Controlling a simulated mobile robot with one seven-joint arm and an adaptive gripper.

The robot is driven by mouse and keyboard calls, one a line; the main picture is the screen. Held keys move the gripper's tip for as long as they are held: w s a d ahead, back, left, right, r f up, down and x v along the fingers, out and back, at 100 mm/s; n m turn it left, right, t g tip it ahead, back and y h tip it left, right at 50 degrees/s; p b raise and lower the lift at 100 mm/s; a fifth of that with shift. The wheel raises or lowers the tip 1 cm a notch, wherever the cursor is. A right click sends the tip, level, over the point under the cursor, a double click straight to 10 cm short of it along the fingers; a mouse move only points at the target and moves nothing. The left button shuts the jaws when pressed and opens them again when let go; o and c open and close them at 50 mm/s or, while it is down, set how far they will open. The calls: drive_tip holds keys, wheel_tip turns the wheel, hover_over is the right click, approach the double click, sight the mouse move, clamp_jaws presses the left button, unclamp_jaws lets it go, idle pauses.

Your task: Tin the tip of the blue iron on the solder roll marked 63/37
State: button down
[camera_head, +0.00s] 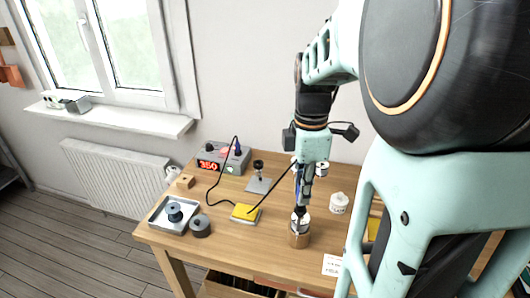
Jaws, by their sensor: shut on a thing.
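My gripper (302,188) points down over the right-middle of the table, shut on a slim dark and blue tool (297,181), which looks like the blue iron. Its lower end is just above or at a brown and silvery cylinder (298,238); I cannot tell whether they touch. A dark spool with a bluish tint (174,211) stands in a shallow grey tray (157,226) at the table's left. A dark grey roll (200,227) lies right of that tray. A white roll (322,169) stands behind my gripper. No 63/37 mark is readable.
A grey station (228,164) showing 350 stands at the back, its dark cable looping forward. A yellow pad (245,214), a grey plate with a dark upright piece (258,185), a small wooden block (185,181) and a white jar (338,204) stand around. My arm hides the table's right.

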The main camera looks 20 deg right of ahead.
drive_tip(key=shift+r, duration=0.1)
drive_tip(key=shift+r+p, duration=2.5)
drive_tip(key=shift+r, duration=0.45)
drive_tip(key=shift+f, duration=0.1)
